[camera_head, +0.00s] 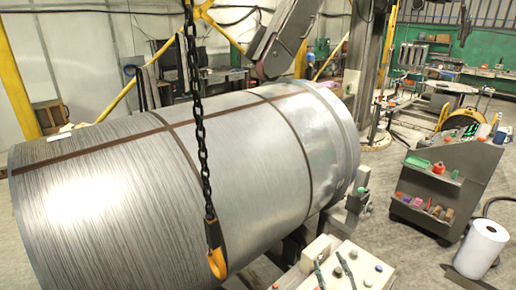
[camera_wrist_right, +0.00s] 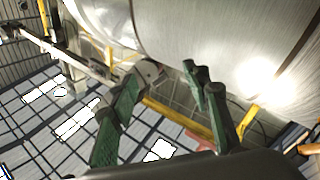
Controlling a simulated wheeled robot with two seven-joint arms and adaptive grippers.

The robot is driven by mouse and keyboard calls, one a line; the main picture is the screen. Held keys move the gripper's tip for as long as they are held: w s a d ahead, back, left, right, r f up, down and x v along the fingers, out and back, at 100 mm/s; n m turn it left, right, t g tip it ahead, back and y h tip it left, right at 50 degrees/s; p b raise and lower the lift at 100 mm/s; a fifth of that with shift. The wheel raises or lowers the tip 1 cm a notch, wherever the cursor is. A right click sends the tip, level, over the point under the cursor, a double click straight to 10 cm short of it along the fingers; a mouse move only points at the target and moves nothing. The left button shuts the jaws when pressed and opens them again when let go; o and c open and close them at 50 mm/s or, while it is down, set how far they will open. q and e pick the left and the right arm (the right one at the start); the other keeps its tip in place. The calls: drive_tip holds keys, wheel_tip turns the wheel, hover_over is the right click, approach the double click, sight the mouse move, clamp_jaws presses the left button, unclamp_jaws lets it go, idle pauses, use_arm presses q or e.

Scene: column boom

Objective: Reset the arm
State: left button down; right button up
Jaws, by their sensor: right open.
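My right gripper (camera_wrist_right: 174,78) shows in the right wrist view. Its dark green fingers are spread apart with nothing between them. A large metal cylinder (camera_wrist_right: 210,30) lies beyond the fingers there; I cannot tell the exact gap. In the head view the same kind of big cylinder (camera_head: 240,150) lies on its side across the left and middle. I cannot clearly pick out my right gripper in the head view. My left gripper is not in view.
A black chain (camera_head: 198,110) with an orange hook (camera_head: 217,262) hangs before the cylinder. A pale panel with knobs (camera_head: 365,268) stands at bottom centre. A grey cart (camera_head: 445,180) and a white roll (camera_head: 481,247) stand right. A grey boom part (camera_head: 280,38) is above.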

drive_tip(key=s+d+f+m+g+h, duration=0.35)
drive_tip(key=s+d+f, duration=0.2)
drive_tip(key=f, duration=0.45)
drive_tip(key=s+d+f+m+g+h, duration=0.3)
drive_tip(key=s+d+f+g, duration=0.1)
drive_tip(key=d+f, duration=0.4)
drive_tip(key=s+f+g+y, duration=0.1)
drive_tip(key=s+f+g, duration=0.3)
drive_tip(key=s+f, duration=0.55)
drive_tip(key=s+f+g+y, duration=0.1)
drive_tip(key=s+f+g, duration=0.4)
drive_tip(key=s, duration=0.8)
wheel_tip(320, 180, down, 33)
drive_tip(key=s+a+b, duration=0.2)
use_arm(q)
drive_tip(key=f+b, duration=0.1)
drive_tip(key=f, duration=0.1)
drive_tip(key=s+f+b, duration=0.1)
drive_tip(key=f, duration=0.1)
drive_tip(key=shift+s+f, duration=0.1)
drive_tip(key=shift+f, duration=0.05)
use_arm(e)
drive_tip(key=s+f+g, duration=0.1)
drive_tip(key=s+f, duration=1.7)
drive_tip(key=f, duration=0.1)
drive_tip(key=shift+s+n+g, duration=0.35)
drive_tip(key=shift+n, duration=0.1)
drive_tip(key=shift+d+y, duration=0.1)
drive_tip(key=shift+y, duration=0.15)
